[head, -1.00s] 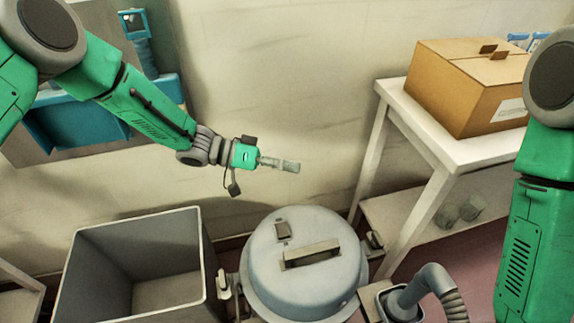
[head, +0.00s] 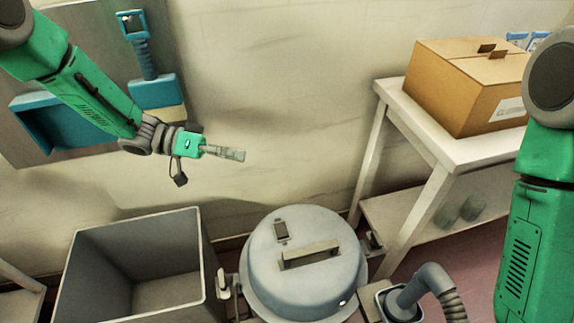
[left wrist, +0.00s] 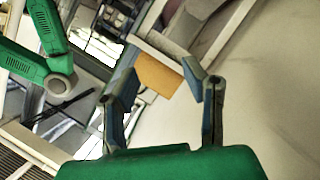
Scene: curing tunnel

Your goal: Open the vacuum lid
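The vacuum lid (head: 325,276) is a round blue-grey dome with a bar handle (head: 310,254) across its top and a small dark latch-like piece behind it. It sits level on the vacuum, between a grey bin and a hose. My left gripper (head: 238,154) is above and left of the lid in the head view, clear of it, in front of the wall. In the left wrist view the left gripper (left wrist: 160,95) has its two fingers spread wide with nothing between them. My right arm comes in at the right edge; its gripper is out of the picture.
An open grey bin (head: 207,265) stands left of the vacuum. A ribbed hose (head: 446,290) rises at its right. A white table (head: 395,92) with a cardboard box (head: 455,92) stands at the right. A blue dustpan and brush (head: 152,92) hang on the wall board.

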